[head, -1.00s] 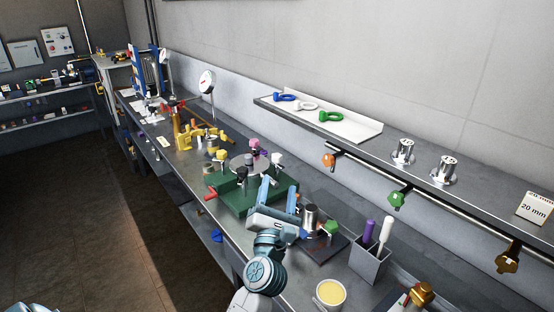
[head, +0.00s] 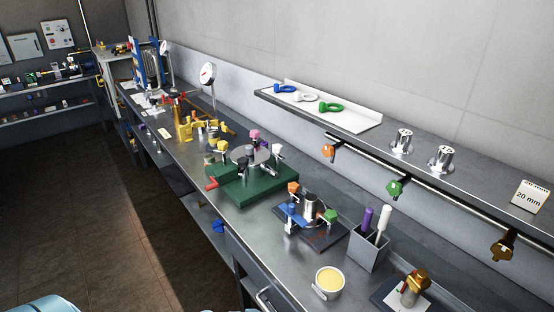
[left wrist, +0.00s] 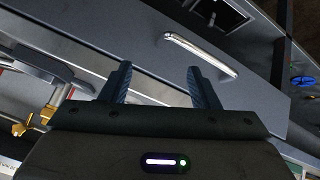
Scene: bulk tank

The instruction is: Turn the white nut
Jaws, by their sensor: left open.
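A white nut (head: 278,149) shows in the head view at the right side of a round grey disc on a dark green base (head: 247,195). A pink nut (head: 254,134) stands behind the disc and other knobs stand around it. My left gripper (left wrist: 156,74) shows in the left wrist view, open, with nothing between its fingers. A drawer front with a bar handle lies beyond it, and the white nut does not show there. No gripper shows in the head view, and my right gripper is out of sight.
A nearer dark plate (head: 322,234) carries a steel post and orange, blue and green knobs. A grey holder (head: 367,252), a cup of yellow stuff (head: 328,283) and a brass-topped fixture (head: 414,285) stand on the bench. A shelf (head: 345,128) runs along the wall.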

